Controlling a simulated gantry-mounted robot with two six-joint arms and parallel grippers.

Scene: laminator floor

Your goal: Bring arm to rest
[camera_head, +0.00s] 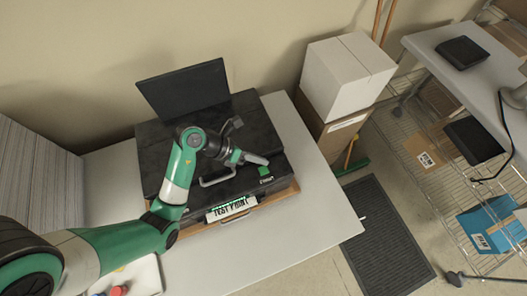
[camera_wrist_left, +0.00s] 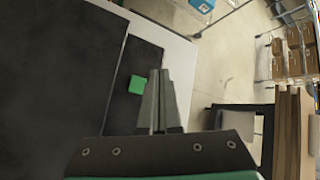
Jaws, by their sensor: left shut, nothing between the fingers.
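My left arm, green and white, comes in from the left in the head view and reaches over the black laminator (camera_head: 160,150). My left gripper (camera_head: 262,160) is shut and empty above the laminator's right part, close to a green square button (camera_head: 265,171). In the left wrist view the closed fingers (camera_wrist_left: 158,85) point past the green button (camera_wrist_left: 137,85), which lies just left of them. The laminator's dark lid panel (camera_head: 185,88) stands up at the back. A "TEST PRINT" sheet (camera_head: 231,209) sticks out at the front. My right gripper is not in view.
The laminator stands on a light table (camera_head: 300,235) with free room at front and right. A dark floor mat (camera_head: 385,235) and wire shelves with a blue bin (camera_head: 490,225) are at right. A white tray (camera_head: 140,275) sits at front left.

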